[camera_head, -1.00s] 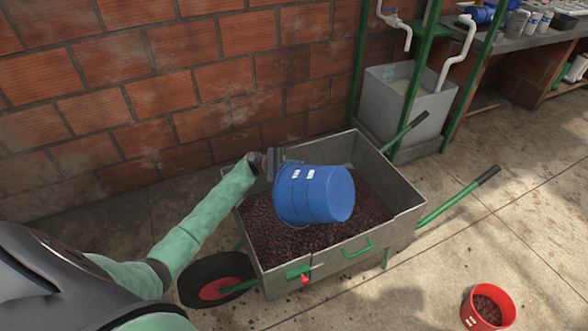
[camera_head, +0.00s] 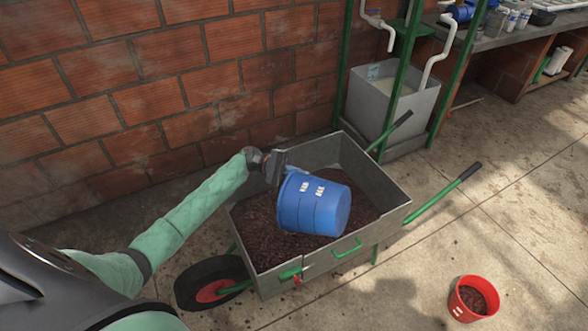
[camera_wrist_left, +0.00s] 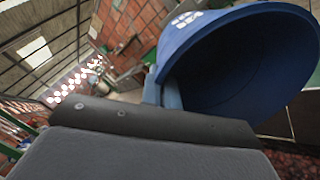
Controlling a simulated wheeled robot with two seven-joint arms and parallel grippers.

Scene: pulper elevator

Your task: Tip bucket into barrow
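The blue bucket (camera_head: 314,203) hangs over the barrow, tilted on its side, its base toward the lower right in the head view. My left gripper (camera_head: 279,170) is at the bucket's upper left rim and appears shut on it. In the left wrist view the bucket (camera_wrist_left: 235,60) shows its dark, open mouth beside the gripper (camera_wrist_left: 165,105); no contents can be made out in the dark inside. The grey metal barrow (camera_head: 380,222) stands below and holds a wide bed of dark red cherries or pulp (camera_head: 262,240). My right gripper is not in view.
A red bucket (camera_head: 466,314) with dark red contents stands on the floor at the lower right. A brick wall (camera_head: 130,90) runs behind. A grey tank (camera_head: 410,112) with green posts stands behind the barrow. The barrow's green handle (camera_head: 440,205) sticks out right.

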